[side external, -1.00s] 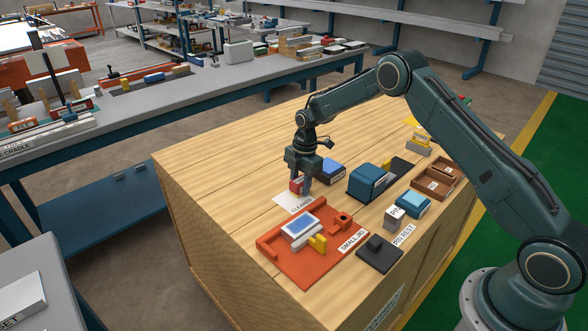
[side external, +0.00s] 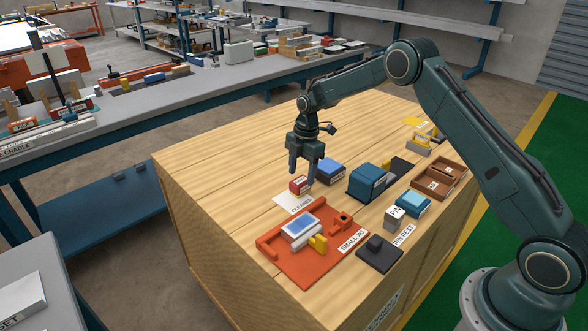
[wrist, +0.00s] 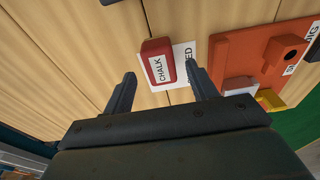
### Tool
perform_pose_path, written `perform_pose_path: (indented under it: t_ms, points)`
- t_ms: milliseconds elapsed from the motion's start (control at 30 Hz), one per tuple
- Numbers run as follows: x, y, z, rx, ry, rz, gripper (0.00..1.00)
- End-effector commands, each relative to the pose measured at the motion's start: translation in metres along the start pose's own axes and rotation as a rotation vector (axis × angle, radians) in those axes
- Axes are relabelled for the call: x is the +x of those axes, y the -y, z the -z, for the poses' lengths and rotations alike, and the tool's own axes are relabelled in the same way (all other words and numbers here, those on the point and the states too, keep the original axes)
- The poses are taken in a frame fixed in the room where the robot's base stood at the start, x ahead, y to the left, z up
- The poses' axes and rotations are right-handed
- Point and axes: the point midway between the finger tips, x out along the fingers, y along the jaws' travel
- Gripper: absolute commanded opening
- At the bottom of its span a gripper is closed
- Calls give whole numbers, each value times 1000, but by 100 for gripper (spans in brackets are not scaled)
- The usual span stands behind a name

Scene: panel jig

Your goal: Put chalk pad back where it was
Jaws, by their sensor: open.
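The chalk pad, a small red block labelled CHALK (side external: 299,184), rests on a white card on the wooden top, beside the orange jig. It also shows in the wrist view (wrist: 158,62), lying partly on the white card (wrist: 184,55) whose lettering is partly covered. In the side view the card (side external: 291,203) reads CLEANED. My gripper (side external: 302,178) is open and empty just above the chalk pad. In the wrist view its two fingers (wrist: 160,82) are spread wide, with the pad ahead of and between them.
The orange jig (side external: 283,257), labelled SMALL JIG, lies in front of the card. A blue block (side external: 331,168) stands close behind the pad. A larger blue box (side external: 367,182), a dark block plate (side external: 380,254) and brown trays (side external: 446,173) are to the right. The left of the top is clear.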

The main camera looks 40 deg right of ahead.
Motion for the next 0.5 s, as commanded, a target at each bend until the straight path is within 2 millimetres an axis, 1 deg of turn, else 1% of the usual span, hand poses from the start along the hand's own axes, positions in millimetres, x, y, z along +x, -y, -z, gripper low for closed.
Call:
perform_pose_path:
  t_ms: [33, 300, 500]
  points:
    - [-10, -1, 0, 0, 1, -4, 58]
    - [-53, -1, 0, -1, 1, -3, 58]
    - [-72, -1, 0, 0, 0, -2, 58]
